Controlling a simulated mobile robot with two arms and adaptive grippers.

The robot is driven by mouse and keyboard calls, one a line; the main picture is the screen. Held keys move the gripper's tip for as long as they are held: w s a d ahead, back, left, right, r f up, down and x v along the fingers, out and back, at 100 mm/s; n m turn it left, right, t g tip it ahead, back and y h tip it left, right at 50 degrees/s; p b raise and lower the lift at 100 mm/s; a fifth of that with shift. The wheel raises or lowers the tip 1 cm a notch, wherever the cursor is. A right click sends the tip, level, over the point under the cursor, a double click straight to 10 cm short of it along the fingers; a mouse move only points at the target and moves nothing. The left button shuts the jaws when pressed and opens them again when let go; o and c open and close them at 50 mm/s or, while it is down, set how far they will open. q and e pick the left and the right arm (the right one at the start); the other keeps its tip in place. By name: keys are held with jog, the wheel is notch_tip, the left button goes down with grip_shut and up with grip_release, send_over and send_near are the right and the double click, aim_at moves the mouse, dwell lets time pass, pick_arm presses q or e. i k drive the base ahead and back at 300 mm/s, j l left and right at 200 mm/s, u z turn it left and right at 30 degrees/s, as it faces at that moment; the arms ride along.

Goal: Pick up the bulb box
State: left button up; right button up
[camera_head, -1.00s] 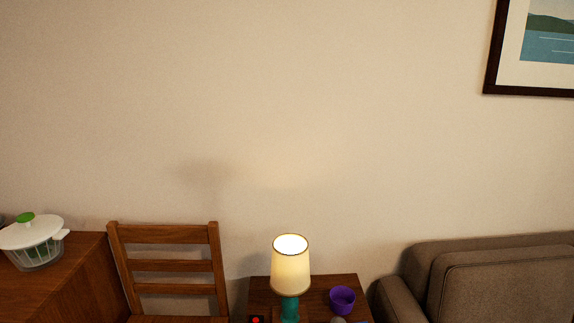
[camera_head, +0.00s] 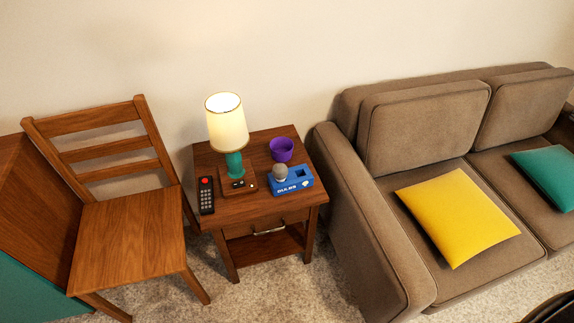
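The bulb box (camera_head: 291,180) is a small blue box with white lettering on its front. It lies on the front right part of the wooden side table (camera_head: 262,207). A grey rounded object (camera_head: 280,172) sits at its left end, on it or right against it; I cannot tell which. Neither of my grippers shows in the head view.
On the same table stand a lit lamp (camera_head: 228,123) with a teal base, a purple bowl (camera_head: 282,149) and a dark remote (camera_head: 206,195). A wooden chair (camera_head: 128,236) is on the left. A brown sofa (camera_head: 357,225) with a yellow pillow (camera_head: 457,216) is on the right.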

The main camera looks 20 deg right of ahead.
aim_at(290, 180)
jog(key=i+l, duration=0.15)
jog(key=i, duration=0.35)
jog(key=i+l, duration=0.15)
jog(key=i, duration=0.35)
